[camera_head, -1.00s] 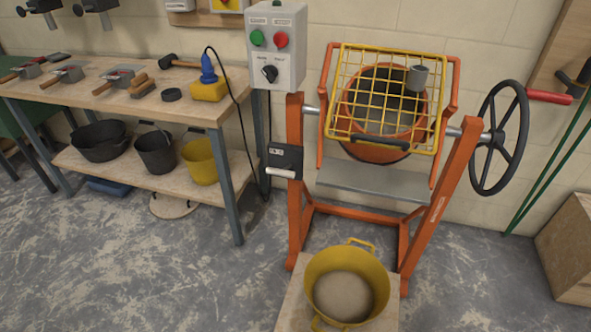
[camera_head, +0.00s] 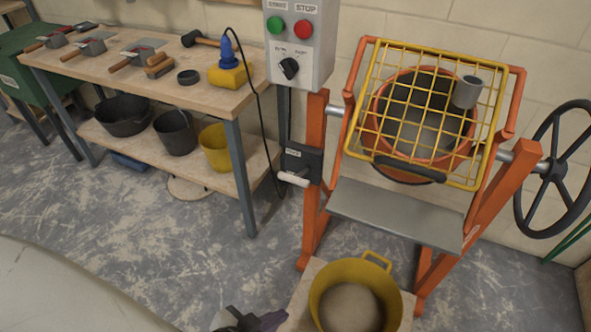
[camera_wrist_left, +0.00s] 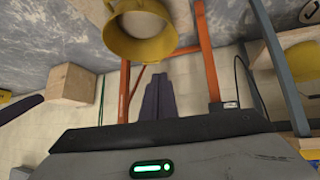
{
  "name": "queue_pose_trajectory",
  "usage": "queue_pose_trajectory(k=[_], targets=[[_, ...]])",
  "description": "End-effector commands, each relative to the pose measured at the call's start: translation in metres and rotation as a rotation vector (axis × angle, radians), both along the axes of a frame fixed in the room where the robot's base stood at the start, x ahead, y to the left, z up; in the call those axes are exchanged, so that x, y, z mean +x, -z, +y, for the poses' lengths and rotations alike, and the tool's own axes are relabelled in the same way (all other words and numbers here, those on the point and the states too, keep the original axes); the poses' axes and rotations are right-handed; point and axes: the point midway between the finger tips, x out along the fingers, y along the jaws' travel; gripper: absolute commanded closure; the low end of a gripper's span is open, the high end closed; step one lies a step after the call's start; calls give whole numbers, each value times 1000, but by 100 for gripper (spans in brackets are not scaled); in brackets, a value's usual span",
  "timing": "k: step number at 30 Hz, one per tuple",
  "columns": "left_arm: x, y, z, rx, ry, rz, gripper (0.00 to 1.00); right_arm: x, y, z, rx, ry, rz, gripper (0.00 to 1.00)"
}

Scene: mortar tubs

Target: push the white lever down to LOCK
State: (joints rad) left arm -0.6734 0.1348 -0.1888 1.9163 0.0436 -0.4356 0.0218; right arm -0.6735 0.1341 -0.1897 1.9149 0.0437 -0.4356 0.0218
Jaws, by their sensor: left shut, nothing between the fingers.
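The white lever (camera_head: 294,179) sticks out from a black lock box (camera_head: 302,160) on the left orange post of the mixer. It looks close to level, its free end toward the left. My left gripper (camera_head: 262,318) is at the bottom edge of the head view, well below the lever and left of the yellow tub. In the left wrist view its dark fingers (camera_wrist_left: 157,98) are together with nothing between them. The black box also shows small in the left wrist view (camera_wrist_left: 223,106). My right gripper is out of view.
The orange mixer (camera_head: 420,120) has a yellow grid guard and a black handwheel (camera_head: 556,170). A yellow tub (camera_head: 350,297) stands before it. A control box (camera_head: 300,45) hangs above the lever. A workbench (camera_head: 150,75) with tools and buckets is at left. Floor between is clear.

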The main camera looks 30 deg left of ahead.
Motion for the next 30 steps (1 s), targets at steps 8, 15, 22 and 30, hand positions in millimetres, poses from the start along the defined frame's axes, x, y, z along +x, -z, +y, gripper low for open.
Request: queue_pose_trajectory(k=[8,15,22,30], targets=[[58,-25,23,14,-59,-96,100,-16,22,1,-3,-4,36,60],[183,-142,92,34,-215,-375,100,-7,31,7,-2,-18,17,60],[208,-191,118,35,-272,-464,100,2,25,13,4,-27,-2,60],[209,-191,118,36,-271,-464,100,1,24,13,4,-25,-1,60]])
